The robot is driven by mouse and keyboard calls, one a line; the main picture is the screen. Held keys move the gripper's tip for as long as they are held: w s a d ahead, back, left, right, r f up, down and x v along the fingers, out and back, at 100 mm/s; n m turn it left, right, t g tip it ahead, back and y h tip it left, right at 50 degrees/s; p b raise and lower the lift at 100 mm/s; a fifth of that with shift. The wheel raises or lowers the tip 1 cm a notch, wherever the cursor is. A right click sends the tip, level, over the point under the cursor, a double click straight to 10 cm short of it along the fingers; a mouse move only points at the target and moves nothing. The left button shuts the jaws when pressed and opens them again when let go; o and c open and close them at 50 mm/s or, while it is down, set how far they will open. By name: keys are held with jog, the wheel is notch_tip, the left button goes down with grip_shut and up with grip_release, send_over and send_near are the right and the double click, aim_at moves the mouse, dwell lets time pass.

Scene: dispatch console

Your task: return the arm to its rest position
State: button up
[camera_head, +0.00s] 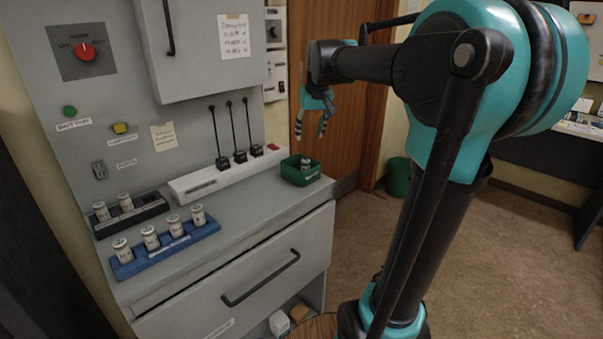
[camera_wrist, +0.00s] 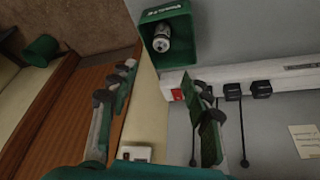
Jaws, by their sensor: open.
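My gripper (camera_head: 325,113) hangs at the end of my raised arm, above and beyond the console's right end in the head view. Its fingers point down, apart, with nothing between them. In the wrist view my gripper (camera_wrist: 160,105) also shows its two fingers spread wide and empty. My teal and black arm takes up the right half of the head view.
A green bin (camera_head: 301,172) with one small jar (camera_head: 306,163) stands on the console's (camera_head: 255,202) right end. A blue rack (camera_head: 166,246) and a black rack (camera_head: 130,214) hold jars. A white strip with three levers (camera_head: 222,164) stands behind. A wooden door (camera_head: 330,60) and open floor lie beyond.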

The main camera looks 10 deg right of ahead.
jog(key=shift+v, duration=0.85)
jog(key=s+d+f+m, duration=0.1)
jog(key=s+d+f, duration=0.2)
jog(key=s+f, duration=2.3)
notch_tip(320, 180, down, 4)
jog(key=shift+d+r+m+h, duration=0.2)
jog(key=shift+m+h, duration=0.1)
